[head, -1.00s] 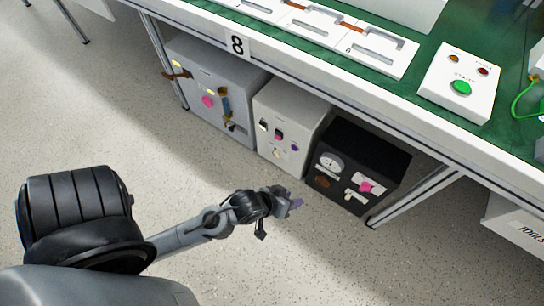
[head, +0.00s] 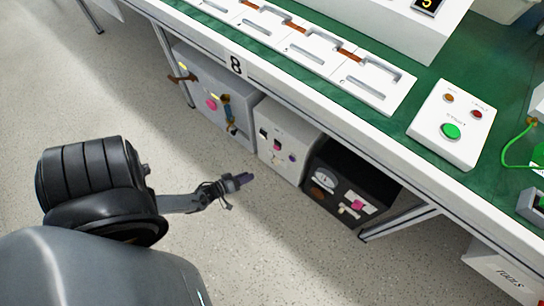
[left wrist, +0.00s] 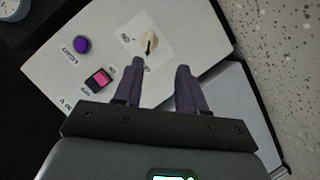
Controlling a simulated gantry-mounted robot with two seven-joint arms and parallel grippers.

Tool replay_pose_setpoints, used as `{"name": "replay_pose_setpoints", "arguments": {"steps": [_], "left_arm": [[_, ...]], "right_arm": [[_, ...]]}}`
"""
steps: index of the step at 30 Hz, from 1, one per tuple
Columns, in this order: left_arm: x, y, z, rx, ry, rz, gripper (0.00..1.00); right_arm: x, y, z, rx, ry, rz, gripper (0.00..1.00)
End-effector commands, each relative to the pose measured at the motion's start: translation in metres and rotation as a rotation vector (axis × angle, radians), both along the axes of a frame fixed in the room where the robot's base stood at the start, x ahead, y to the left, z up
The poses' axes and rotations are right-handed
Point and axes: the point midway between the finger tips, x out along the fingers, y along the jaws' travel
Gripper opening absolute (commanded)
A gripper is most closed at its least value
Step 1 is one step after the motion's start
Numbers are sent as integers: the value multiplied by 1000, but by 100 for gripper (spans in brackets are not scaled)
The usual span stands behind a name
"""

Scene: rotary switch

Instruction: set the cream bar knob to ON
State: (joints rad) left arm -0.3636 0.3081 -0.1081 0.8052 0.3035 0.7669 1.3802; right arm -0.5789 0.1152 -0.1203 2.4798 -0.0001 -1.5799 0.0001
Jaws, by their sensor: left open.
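In the head view the knob (head: 275,158) is a tiny pale spot low on the white box (head: 300,142). My left gripper (head: 245,178) is in front of the box, to the left of the knob. In the left wrist view its two dark fingers (left wrist: 160,66) are apart and empty, with the knob just beyond their tips. My right gripper is not in view.
The same face carries a purple button (left wrist: 82,45) and a pink rocker switch (left wrist: 99,78). A grey box (head: 240,112) and a black box (head: 335,170) flank the white one. The green-topped bench (head: 420,80) overhangs them. The floor (head: 310,250) in front is clear.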

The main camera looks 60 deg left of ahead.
Motion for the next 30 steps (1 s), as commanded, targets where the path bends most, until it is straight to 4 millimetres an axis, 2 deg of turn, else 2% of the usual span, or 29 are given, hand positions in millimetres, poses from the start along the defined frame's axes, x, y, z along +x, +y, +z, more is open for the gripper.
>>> {"name": "replay_pose_setpoints", "arguments": {"steps": [1, 3, 8, 18, 24, 30], "left_arm": [[15, 3, 12, 6, -22, -5, 40], [24, 5, 14, 8, -31, -6, 40], [42, 6, 7, 7, -34, -6, 40], [94, 11, -8, 8, -35, -6, 40], [115, 13, -13, 8, -32, -6, 40], [124, 13, -14, 7, -32, -6, 40]], "right_arm": [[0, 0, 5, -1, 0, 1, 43], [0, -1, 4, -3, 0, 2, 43], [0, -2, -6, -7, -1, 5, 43], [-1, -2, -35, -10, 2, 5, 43], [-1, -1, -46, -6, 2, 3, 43], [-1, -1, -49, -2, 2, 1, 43]]}}
